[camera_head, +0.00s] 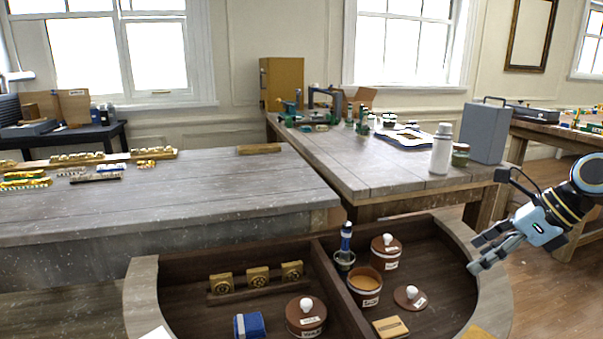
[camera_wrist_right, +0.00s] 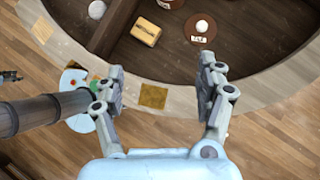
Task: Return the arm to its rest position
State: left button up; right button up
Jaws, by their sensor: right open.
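My right gripper (camera_head: 477,254) is open and empty, above the right rim of the curved console (camera_head: 492,300). In the right wrist view its two fingers (camera_wrist_right: 162,68) are spread apart, with nothing between them but the view of the rim and a gold square (camera_wrist_right: 153,96) on it. My right arm comes in from the right edge of the head view. My left gripper does not show.
The console's compartments hold an open orange-filled jar (camera_head: 365,283), a loose knobbed lid (camera_head: 409,297), lidded jars (camera_head: 386,251), a blue-handled tool (camera_head: 346,240), a wooden block (camera_head: 390,327) and a blue cloth (camera_head: 249,325). A white bottle (camera_head: 440,150) and grey case (camera_head: 485,133) stand behind.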

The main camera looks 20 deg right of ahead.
jog(key=w+a+r+m+t+h, duration=0.1)
jog(key=w+a+r+m+t, duration=0.15)
jog(key=a+m+t, duration=0.35)
jog(key=w+a+r+m+t+h, duration=0.1)
jog(key=a+r+m+t, duration=0.25)
jog(key=m, duration=0.55)
jog(key=s+a+f+m+g+h, duration=0.1)
jog(key=s+f+m+g+h, duration=0.3)
jog(key=m, duration=0.6)
jog(key=s+f+m+g+h, duration=0.25)
jog(key=s+m, duration=0.35)
jog(key=m, duration=0.3)
jog(key=s+a+f+m+g+y, duration=0.2)
jog(key=s+a+m+g, duration=0.1)
jog(key=s+a, duration=0.3)
jog(key=s+a+f+m+g+y, duration=0.2)
jog(key=s+a+f+m, duration=0.1)
jog(key=s+a, duration=0.25)
notch_tip(320, 180, down, 33)
jog(key=s+d+g+b, duration=0.2)
jog(key=s+b, duration=0.1)
jog(key=b, duration=0.3)
jog(key=s+d+f+g+b, duration=0.1)
jog(key=s+f+b, duration=0.3)
jog(key=s+f, duration=1.3)
jog(key=shift+s+f+m, duration=0.25)
jog(key=shift+f+m, duration=0.15)
jog(key=shift+f, duration=0.05)
